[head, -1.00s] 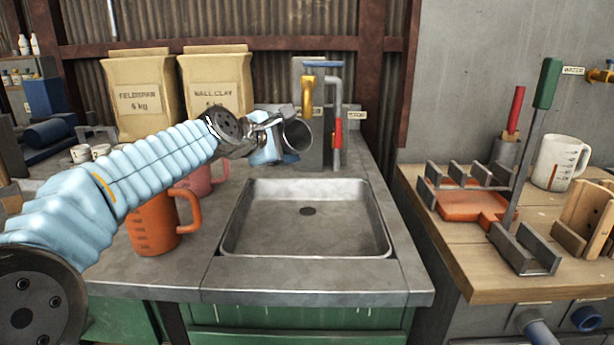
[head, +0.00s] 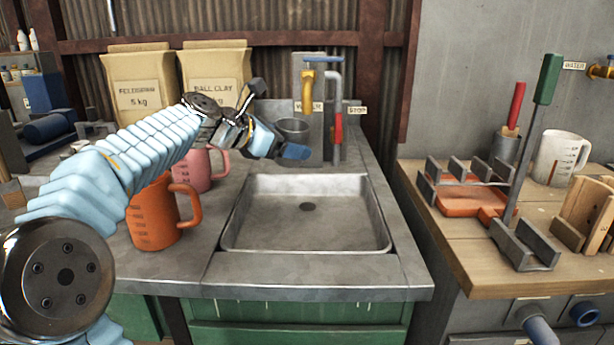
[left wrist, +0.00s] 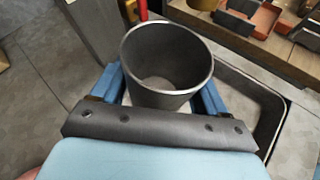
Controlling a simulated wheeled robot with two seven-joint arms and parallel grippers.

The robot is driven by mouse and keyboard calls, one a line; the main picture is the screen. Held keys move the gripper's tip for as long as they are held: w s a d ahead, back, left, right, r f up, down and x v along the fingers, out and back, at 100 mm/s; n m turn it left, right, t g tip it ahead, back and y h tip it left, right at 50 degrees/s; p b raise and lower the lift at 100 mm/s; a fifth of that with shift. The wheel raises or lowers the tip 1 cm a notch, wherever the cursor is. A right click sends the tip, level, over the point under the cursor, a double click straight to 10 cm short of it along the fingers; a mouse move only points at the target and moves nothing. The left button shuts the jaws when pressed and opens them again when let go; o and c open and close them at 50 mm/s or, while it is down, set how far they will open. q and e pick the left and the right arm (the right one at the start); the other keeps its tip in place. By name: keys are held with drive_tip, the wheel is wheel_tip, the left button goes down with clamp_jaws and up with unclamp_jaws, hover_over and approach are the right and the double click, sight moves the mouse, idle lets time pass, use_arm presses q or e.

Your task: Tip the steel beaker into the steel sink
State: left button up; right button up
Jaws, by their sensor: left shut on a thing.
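The steel beaker (head: 294,128) is held in my left gripper (head: 279,147), whose blue fingers are shut on its sides. In the head view it is close to upright, at the back edge of the steel sink (head: 300,232) and left of the taps. The left wrist view looks into the open mouth of the beaker (left wrist: 166,62), between the blue fingers, and shows a bare grey inside. The sink (left wrist: 262,98) is partly hidden behind it there. The sink basin looks empty, with a dark drain in the middle. My right gripper is out of view.
An orange jug (head: 154,215) and a pink jug (head: 195,170) stand left of the sink, near my left arm. A yellow tap (head: 308,88) and a steel pipe with a red handle (head: 338,130) rise behind the sink. The bench front edge is clear.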

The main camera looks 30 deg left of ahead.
use_arm(q)
drive_tip(key=shift+d+f+n+h, duration=0.3)
drive_tip(key=shift+f+n+h, duration=0.2)
drive_tip(key=shift+n, duration=0.2)
drive_tip(key=shift+s+r, duration=0.1)
drive_tip(key=shift+r, duration=1.65)
drive_tip(key=shift+c, duration=1.1)
